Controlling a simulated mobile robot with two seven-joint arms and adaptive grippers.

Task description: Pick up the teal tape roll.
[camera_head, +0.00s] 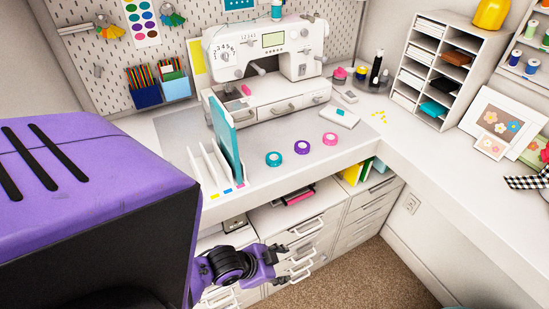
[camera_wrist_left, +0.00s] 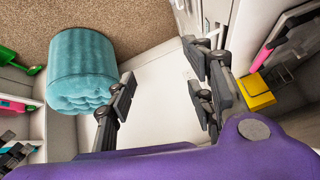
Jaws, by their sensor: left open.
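The teal tape roll (camera_head: 273,159) lies flat on the grey mat on the white desk, left of a purple tape roll (camera_head: 302,147) and a pink one (camera_head: 330,139). My left gripper (camera_head: 284,263) is open and empty. It is in front of the drawers, lower than the desk top and well apart from the teal roll. Its spread fingers also show in the left wrist view (camera_wrist_left: 165,92), with nothing between them. The tape rolls do not show in that view. My right gripper is not in view.
A white upright rack (camera_head: 207,173) with a teal board (camera_head: 224,142) stands left of the rolls. A sewing machine (camera_head: 267,52) is behind them. Drawer handles (camera_head: 303,252) are close to my left gripper. A teal pouf (camera_wrist_left: 82,70) stands on the carpet.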

